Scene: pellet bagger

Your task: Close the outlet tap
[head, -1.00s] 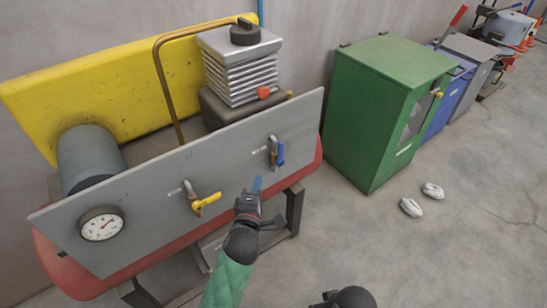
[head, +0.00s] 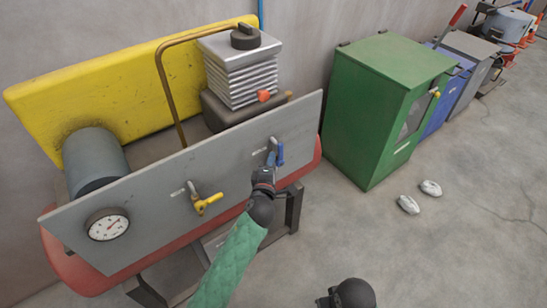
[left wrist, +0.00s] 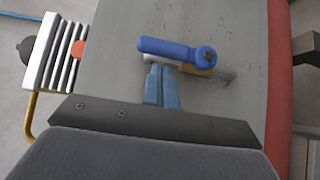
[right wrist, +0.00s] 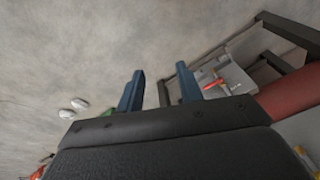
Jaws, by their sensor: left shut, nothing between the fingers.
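A tap with a blue lever (head: 280,153) sits on the right part of the grey panel (head: 230,153). A tap with a yellow lever (head: 208,203) sits further left. Labels beside both taps are too small to read. My left gripper (head: 270,168) is shut and empty, just below the blue tap. In the left wrist view, the blue lever (left wrist: 170,48) lies across the picture above the fingertips (left wrist: 163,70) of that gripper. I cannot tell whether they touch it. My right gripper (right wrist: 160,82) is open and empty, away from the panel.
A round gauge (head: 108,225) is at the panel's left end. A finned silver block (head: 240,70) and a brown pipe (head: 165,85) stand behind it. A green cabinet (head: 370,110) stands to the right. Two pale objects (head: 420,196) lie on otherwise open floor.

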